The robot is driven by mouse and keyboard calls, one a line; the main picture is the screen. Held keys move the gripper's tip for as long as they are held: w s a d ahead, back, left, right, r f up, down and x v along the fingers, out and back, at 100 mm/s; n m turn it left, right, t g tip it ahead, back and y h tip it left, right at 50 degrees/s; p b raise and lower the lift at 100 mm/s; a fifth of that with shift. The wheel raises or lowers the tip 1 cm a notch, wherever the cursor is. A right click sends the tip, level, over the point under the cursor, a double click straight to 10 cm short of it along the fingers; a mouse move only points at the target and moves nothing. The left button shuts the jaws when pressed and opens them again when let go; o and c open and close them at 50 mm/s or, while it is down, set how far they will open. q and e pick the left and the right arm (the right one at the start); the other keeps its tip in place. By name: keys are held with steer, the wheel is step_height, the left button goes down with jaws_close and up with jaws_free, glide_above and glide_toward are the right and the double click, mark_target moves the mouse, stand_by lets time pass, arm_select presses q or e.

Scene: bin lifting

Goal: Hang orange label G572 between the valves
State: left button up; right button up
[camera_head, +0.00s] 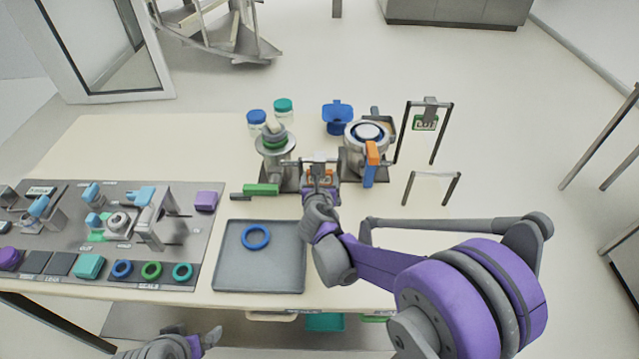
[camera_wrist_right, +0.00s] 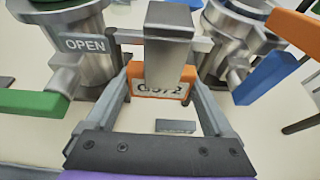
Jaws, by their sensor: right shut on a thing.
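The orange label (camera_wrist_right: 158,84), reading G572 with its lettering partly covered, is held between the two fingers of my right gripper (camera_wrist_right: 160,90). In the head view the label (camera_head: 320,180) and my right gripper (camera_head: 319,187) are between the two valves. The left valve (camera_head: 274,147) has a green handle. The right valve (camera_head: 355,160) has orange and blue handles. A silver block (camera_wrist_right: 168,50) stands in front of the label's upper part, and a horizontal bar shows behind it. I cannot tell whether the label touches the bar. My left gripper (camera_head: 207,338) is at the bottom edge, its fingers unclear.
A grey tray (camera_head: 228,275) with a blue ring (camera_head: 256,237) is at the front. A panel of fittings (camera_head: 60,245) fills the left. Jars with blue and teal lids stand behind the left valve. A stand with a green tag (camera_head: 425,123) and an empty stand (camera_head: 434,174) are right.

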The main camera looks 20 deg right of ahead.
steer(key=shift+w+d, duration=0.15)
steer(key=shift+w, duration=0.4)
steer(key=shift+w+d, duration=0.15)
steer(key=shift+w, duration=0.4)
steer(key=shift+w+f, duration=0.15)
steer(key=shift+f, duration=0.4)
steer(key=shift+f+b, duration=0.15)
steer(key=shift+b, duration=0.2)
steer(key=shift+f, duration=0.1)
steer(key=o, duration=0.9)
